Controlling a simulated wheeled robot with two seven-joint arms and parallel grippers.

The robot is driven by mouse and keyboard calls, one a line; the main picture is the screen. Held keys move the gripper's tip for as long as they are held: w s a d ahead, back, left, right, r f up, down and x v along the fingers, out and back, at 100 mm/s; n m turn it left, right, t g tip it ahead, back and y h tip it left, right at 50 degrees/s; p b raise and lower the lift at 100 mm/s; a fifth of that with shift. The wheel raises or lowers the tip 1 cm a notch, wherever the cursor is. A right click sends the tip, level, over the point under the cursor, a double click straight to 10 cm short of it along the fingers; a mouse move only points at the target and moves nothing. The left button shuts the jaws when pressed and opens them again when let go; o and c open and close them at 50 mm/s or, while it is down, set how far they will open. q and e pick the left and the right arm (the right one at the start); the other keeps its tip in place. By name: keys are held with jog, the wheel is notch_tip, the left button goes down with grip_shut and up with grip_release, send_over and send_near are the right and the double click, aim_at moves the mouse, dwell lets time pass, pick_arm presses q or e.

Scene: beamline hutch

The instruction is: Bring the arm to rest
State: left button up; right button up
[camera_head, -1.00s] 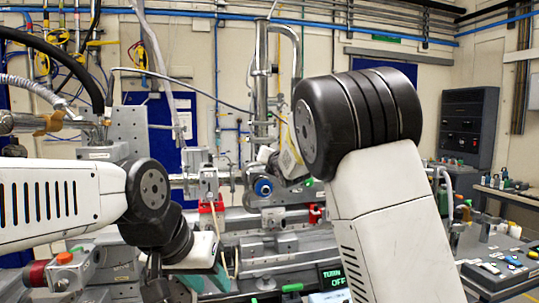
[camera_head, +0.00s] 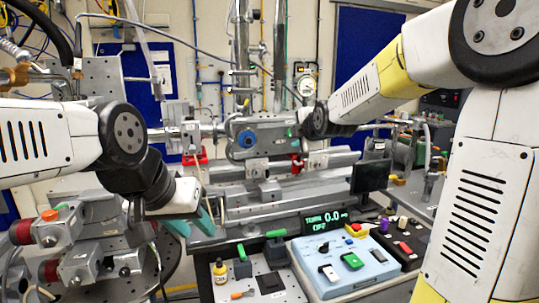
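My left arm (camera_head: 55,140) comes in from the left and bends down at its black wrist. My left gripper (camera_head: 191,226) hangs below the white wrist end, its two teal fingers apart with nothing visible between them. It is in front of the grey bench equipment. My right arm (camera_head: 365,98) comes in from the right. Its forearm reaches left across the upper middle to a black joint (camera_head: 315,121). My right gripper does not show beyond that joint.
A blue-grey control box (camera_head: 345,262) with coloured switches stands at the front. Metal rails (camera_head: 270,198) run behind. Grey clamp blocks (camera_head: 85,258) stand at the left.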

jog(key=s+d+f+m+g, duration=0.2)
jog(key=s+m, duration=0.5)
jog(key=s, duration=0.4)
jog(key=s+d+f+m+g, duration=0.2)
jog(key=s+m, duration=0.4)
jog(key=s, duration=0.5)
jog(key=s+d+f+m+g+h, duration=0.1)
jog(key=s+d+f+m+g, duration=0.1)
jog(key=s+f+m, duration=0.2)
jog(key=s+m, duration=0.3)
jog(key=s, duration=0.4)
jog(key=shift+s+d+f+m+g, duration=0.15)
jog(key=shift+d+m+g, duration=0.15)
jog(key=shift+d+g, duration=0.1)
